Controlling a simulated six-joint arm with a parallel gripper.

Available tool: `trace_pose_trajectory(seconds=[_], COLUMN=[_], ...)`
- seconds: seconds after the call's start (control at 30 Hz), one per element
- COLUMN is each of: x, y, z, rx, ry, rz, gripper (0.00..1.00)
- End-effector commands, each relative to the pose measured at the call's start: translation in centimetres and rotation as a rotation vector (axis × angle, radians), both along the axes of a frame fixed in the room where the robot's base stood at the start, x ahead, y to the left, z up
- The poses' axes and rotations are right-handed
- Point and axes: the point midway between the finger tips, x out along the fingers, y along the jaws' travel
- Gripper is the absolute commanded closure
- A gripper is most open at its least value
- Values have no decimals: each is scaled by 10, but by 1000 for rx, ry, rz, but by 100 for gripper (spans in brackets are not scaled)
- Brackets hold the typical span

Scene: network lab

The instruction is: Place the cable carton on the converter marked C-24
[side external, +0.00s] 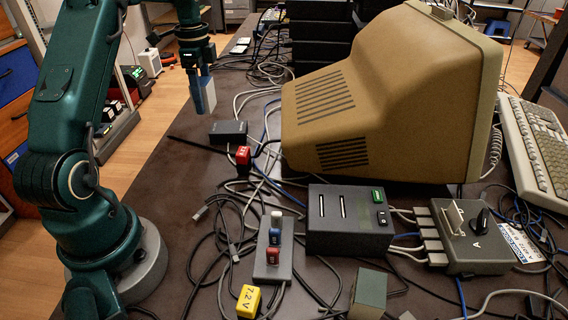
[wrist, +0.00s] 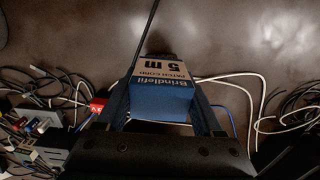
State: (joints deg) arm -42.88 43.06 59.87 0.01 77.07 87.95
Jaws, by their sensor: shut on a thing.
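The cable carton (wrist: 163,102) is a blue and cream box lettered "Brindlefil PATCH CORD 5 m". My gripper (wrist: 160,88) is shut on it, one finger along each side. In the side external view, my gripper (side external: 198,70) holds the carton (side external: 204,97) upright above the table, left of the monitor. Below and to its right is a small black box (side external: 228,132) with a cable, which could be a converter. I cannot read a C-24 mark on anything in either view.
A big beige monitor (side external: 350,100) stands to the right of the carton. A red block (side external: 243,155), a switch strip (side external: 273,250), a dark two-slot unit (side external: 347,222), a grey-green box (side external: 368,293) and a yellow "7.2 V" block (side external: 248,301) stand nearer. Loose cables cover much of the table.

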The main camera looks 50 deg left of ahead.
Motion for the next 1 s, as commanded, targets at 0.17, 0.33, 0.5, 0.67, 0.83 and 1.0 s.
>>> trace_pose_trajectory(seconds=[0.17,0.33,0.5,0.67,0.83,1.0], x=[15,15,15,16,16,16], y=[-7,-8,-8,-7,-7,-7], z=[-10,-29,-49,-51,-51,-54], rx=[1,-2,-1,1,1,1], ry=[-1,4,2,-1,0,0], rz=[0,2,2,2,2,2], gripper=[94,94,94,94,94,2])
